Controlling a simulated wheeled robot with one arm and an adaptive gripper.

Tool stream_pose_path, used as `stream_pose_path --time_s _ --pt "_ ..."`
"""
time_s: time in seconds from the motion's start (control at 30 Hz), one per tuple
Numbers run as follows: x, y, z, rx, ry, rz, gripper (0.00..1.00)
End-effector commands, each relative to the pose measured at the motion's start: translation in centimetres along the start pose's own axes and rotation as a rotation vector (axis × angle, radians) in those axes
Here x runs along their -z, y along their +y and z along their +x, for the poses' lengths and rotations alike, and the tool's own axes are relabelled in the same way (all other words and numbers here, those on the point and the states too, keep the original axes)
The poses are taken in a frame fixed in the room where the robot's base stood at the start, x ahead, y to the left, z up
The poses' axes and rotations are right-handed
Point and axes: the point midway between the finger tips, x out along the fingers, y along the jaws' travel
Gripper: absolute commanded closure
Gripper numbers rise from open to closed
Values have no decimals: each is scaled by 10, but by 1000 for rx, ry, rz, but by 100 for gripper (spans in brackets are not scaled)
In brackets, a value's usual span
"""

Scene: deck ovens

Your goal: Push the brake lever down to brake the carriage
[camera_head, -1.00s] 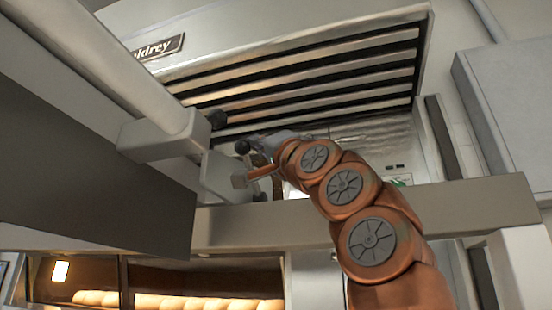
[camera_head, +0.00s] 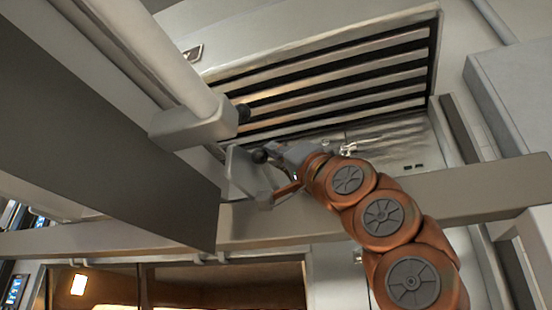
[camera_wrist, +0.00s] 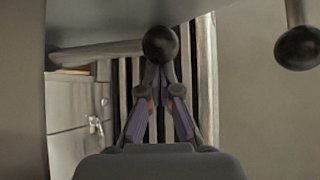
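A round black knob (camera_head: 260,156) sits at the tip of my gripper (camera_head: 280,152) in the head view, beside the grey carriage bracket. I take it for the brake lever's end. My fingers converge to nearly meeting and look shut. The knob partly hides the tips, so I cannot tell whether they touch it. A second black knob (camera_head: 243,113) is higher up on the bracket; a black knob also shows at the wrist view's upper right (camera_wrist: 297,45).
A thick pale tube in a grey clamp (camera_head: 195,122) and a large dark panel (camera_head: 100,130) fill the left. A grey beam (camera_head: 450,205) crosses behind my arm. An orange-brown bar (camera_head: 286,190) is below my gripper. A slatted vent (camera_head: 340,80) is above; a lit oven window (camera_head: 220,285) is below.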

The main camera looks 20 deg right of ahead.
Motion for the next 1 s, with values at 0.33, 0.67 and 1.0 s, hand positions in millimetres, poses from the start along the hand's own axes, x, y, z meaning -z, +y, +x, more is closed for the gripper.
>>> stream_pose_path --time_s 0.33,0.67,1.0 --pt "-3 0 0 -1 -4 0 100" --pt "-2 0 1 -1 -6 1 100" --pt "24 -3 10 0 -2 0 100"
